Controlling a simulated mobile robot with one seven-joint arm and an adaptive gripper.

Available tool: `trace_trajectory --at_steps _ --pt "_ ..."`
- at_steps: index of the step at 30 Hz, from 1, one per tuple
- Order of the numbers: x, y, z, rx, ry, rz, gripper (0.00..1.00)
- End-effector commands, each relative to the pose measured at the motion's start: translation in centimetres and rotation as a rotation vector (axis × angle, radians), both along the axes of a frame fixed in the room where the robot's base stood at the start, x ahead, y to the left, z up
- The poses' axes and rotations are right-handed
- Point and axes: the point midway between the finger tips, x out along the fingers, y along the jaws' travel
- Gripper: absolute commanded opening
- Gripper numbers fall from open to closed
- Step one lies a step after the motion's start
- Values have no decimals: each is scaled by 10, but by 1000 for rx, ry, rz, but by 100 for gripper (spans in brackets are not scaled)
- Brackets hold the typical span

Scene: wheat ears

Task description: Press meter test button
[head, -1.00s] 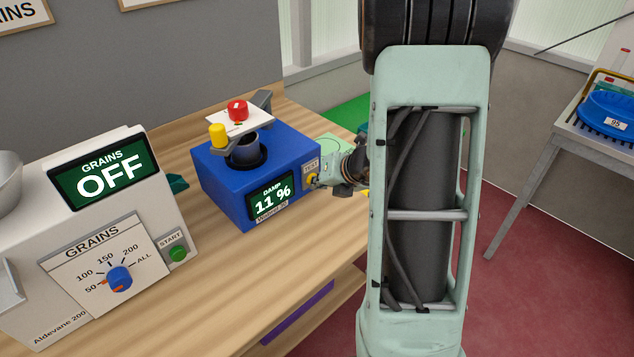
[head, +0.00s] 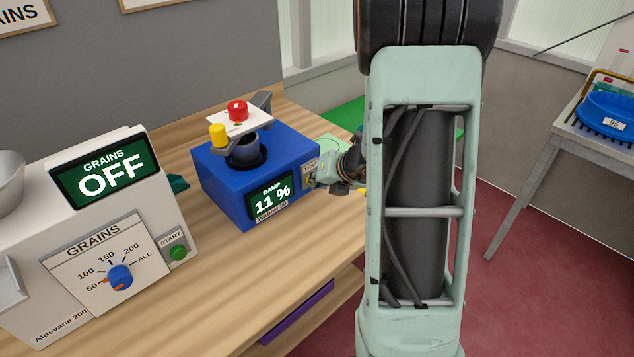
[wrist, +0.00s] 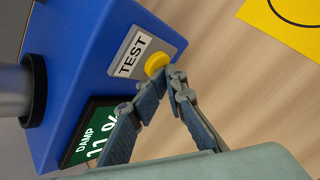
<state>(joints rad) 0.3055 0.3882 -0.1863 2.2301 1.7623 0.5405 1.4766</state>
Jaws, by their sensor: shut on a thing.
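The blue meter (head: 228,180) stands on the wooden bench, with a screen (head: 271,197) reading DAMP 11 %. Its yellow test button (wrist: 157,64) sits beside a TEST label (wrist: 134,55) on a grey plate, on the meter's right side in the head view. My gripper (wrist: 167,73) has its fingertips drawn together at the button's near edge, touching or almost touching it; the fingertips partly cover that edge. In the head view my gripper (head: 318,180) reaches the meter from the right and mostly hides the button.
A white grain counter (head: 95,235) showing OFF stands on the bench at left. A red knob (head: 237,111) and a yellow knob (head: 218,134) are on top of the meter. A yellow card (wrist: 285,25) lies nearby. A side table (head: 590,135) holds a blue tray.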

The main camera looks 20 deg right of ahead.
Motion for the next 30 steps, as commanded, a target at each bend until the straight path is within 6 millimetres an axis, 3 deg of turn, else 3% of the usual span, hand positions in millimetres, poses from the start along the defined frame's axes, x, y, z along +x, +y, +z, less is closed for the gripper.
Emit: trace_trajectory --at_steps 1,5,21,30 --pt "12 8 9 6 -27 18 0" --pt "9 6 9 5 -27 17 0" --pt "-43 -16 6 2 -20 8 0" --pt "-49 -19 5 0 -17 7 0"
